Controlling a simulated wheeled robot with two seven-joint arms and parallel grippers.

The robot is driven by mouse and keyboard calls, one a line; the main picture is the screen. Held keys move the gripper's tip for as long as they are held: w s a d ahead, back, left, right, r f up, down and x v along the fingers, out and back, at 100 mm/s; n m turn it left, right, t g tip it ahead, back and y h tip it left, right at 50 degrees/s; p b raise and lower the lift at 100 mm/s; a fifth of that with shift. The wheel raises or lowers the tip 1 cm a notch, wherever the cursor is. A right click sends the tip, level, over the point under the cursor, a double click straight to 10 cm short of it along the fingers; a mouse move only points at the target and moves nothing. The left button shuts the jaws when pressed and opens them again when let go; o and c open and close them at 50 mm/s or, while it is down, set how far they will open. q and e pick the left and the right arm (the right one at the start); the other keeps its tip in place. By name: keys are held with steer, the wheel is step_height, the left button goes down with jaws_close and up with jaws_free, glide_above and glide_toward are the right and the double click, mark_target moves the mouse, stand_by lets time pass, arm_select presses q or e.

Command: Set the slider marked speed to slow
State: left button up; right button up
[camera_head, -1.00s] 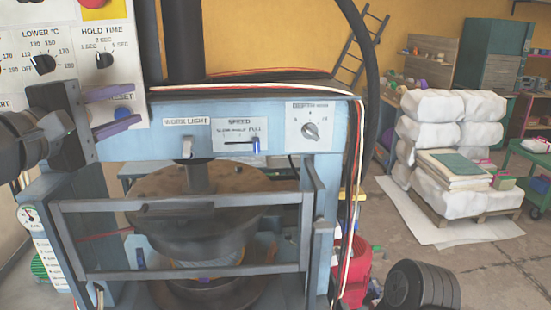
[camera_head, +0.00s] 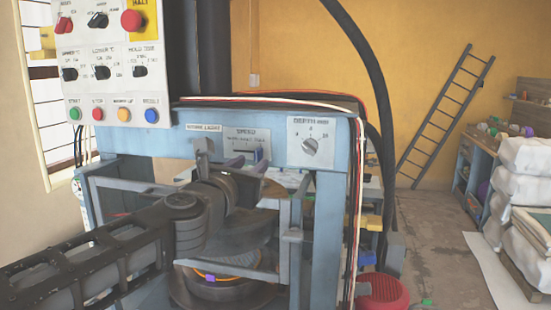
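The speed slider is on a white plate marked SPEED (camera_head: 246,138), on the blue front beam of the press. Its blue knob (camera_head: 260,152) is at the right end of the slot, the full side. My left gripper (camera_head: 247,163) is just below and in front of this plate, its two purple-padded fingers apart with a gap between them. The right finger is close below the knob; I cannot tell whether it touches. The lower part of the plate is partly hidden by the fingers. My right gripper is not in view.
The work light switch (camera_head: 202,146) is left of the slider, and the depth dial (camera_head: 310,145) is right of it. A control panel (camera_head: 110,70) with knobs and coloured buttons is at upper left. The guard frame (camera_head: 268,275) and round press plates are below. Cables hang at the right.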

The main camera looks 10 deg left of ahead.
mark_target(256, 154)
arm_select(q)
steer(key=shift+w+a+n, duration=0.1)
steer(key=shift+a+n, duration=0.5)
steer(key=shift+n, duration=0.1)
steer(key=shift+w, duration=0.1)
steer(key=w, duration=0.5)
steer(key=w+p, duration=0.1)
steer(key=w, duration=0.1)
steer(key=shift+w+d, duration=0.25)
steer(key=shift+w, duration=0.05)
jaws_close()
stand_by(1.0)
